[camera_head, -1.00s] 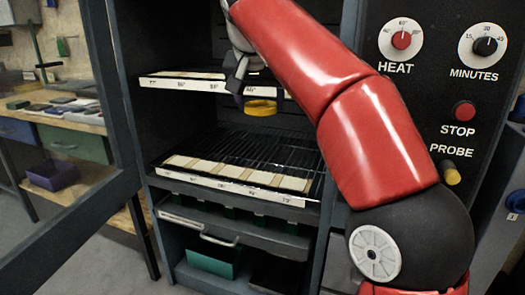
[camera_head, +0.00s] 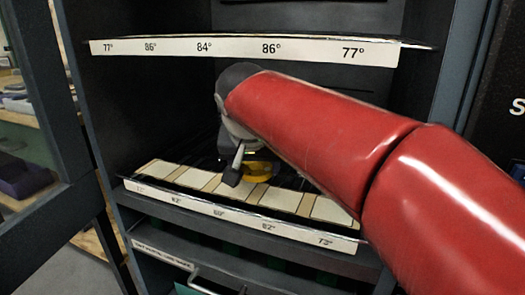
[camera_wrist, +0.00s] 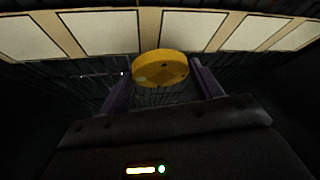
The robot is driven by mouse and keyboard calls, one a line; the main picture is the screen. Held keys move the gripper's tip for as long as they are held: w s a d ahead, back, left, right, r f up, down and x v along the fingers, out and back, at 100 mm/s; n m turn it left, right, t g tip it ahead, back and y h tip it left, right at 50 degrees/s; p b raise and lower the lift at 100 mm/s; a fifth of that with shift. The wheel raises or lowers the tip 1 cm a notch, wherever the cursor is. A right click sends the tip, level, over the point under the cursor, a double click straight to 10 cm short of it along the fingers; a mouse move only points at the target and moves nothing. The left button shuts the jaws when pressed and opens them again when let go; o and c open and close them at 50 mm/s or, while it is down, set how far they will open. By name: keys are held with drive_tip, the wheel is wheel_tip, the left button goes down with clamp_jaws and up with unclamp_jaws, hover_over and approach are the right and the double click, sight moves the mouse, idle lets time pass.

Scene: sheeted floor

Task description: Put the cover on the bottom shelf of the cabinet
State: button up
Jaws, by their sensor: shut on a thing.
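The cover is a yellow round disc (camera_head: 257,171), low inside the cabinet (camera_head: 111,191) and just above the bottom shelf (camera_head: 250,218). It also shows in the wrist view (camera_wrist: 160,67), between the two dark fingers. My gripper (camera_head: 245,174) is shut on the cover, with my red arm reaching in from the right. The bottom shelf is a dark wire rack with cream squares along its front and a white temperature strip. I cannot tell whether the cover touches the rack.
The upper shelf (camera_head: 245,49) with its own temperature strip is above my gripper. The open cabinet door (camera_head: 37,225) stands at the left. A drawer (camera_head: 170,258) is below the bottom shelf. Cream squares (camera_wrist: 92,33) lie in a row, with bare rack around them.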

drive_tip(key=w, duration=0.5)
drive_tip(key=w+p, duration=0.1)
drive_tip(key=w, duration=0.8)
drive_tip(key=shift+w+d, duration=0.35)
drive_tip(key=shift+w, duration=0.05)
drive_tip(key=shift+f+b, duration=0.6)
drive_tip(key=shift+f, duration=1.1)
drive_tip(key=shift+f, duration=0.15)
drive_tip(key=o, duration=1.1)
drive_tip(key=shift+o, duration=0.2)
